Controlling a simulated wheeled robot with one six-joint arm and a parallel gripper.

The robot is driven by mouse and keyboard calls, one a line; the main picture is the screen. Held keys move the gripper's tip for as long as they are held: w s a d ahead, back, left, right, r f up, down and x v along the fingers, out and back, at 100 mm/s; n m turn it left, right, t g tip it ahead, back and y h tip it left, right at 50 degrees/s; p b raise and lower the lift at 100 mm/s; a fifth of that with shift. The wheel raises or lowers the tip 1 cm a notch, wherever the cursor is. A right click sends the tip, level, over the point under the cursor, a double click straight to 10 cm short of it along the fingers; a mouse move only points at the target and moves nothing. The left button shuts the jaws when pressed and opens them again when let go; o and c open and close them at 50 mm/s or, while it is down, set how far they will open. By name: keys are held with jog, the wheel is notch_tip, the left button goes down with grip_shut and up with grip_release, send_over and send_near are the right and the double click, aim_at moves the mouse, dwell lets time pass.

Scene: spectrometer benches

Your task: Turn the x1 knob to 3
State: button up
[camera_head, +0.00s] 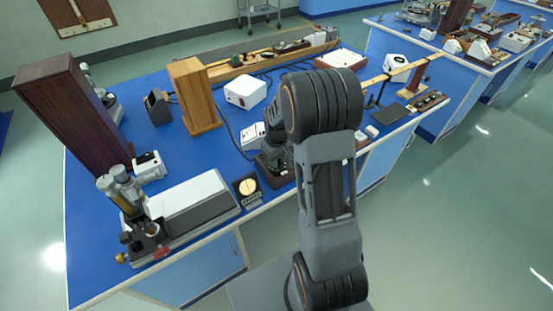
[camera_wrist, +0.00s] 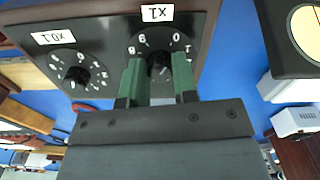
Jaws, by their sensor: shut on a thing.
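The x1 knob (camera_wrist: 160,64) is on a dark panel (camera_wrist: 105,30) in the wrist view, its X1 label (camera_wrist: 157,13) upside down above it. My gripper (camera_wrist: 159,72) has its two green fingers on either side of the knob, shut on it. Digits 0, 9 and 8 show around the knob's upper side; the fingers hide others, and I cannot read its pointer. An X0.1 knob (camera_wrist: 76,76) sits to the left on the same panel. In the head view my arm covers much of the wooden-sided knob box (camera_head: 275,180).
A small dial instrument (camera_head: 248,190) stands just left of the knob box. A white meter (camera_head: 252,135) is behind it. A long grey-white instrument (camera_head: 190,205) lies further left. A wooden block (camera_head: 193,97) and a white box (camera_head: 245,92) stand behind on the blue bench.

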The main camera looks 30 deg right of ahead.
jog(key=shift+m, duration=0.3)
jog(key=shift+c, duration=0.2)
jog(key=m+b, duration=0.1)
jog(key=m, duration=0.3)
jog(key=m+b, duration=0.1)
jog(key=m, duration=0.9)
jog(key=shift+m, duration=0.4)
jog(key=shift+m+b, duration=0.45)
jog(key=shift+m, duration=1.65)
jog(key=o, duration=0.9)
jog(key=shift+o, duration=0.2)
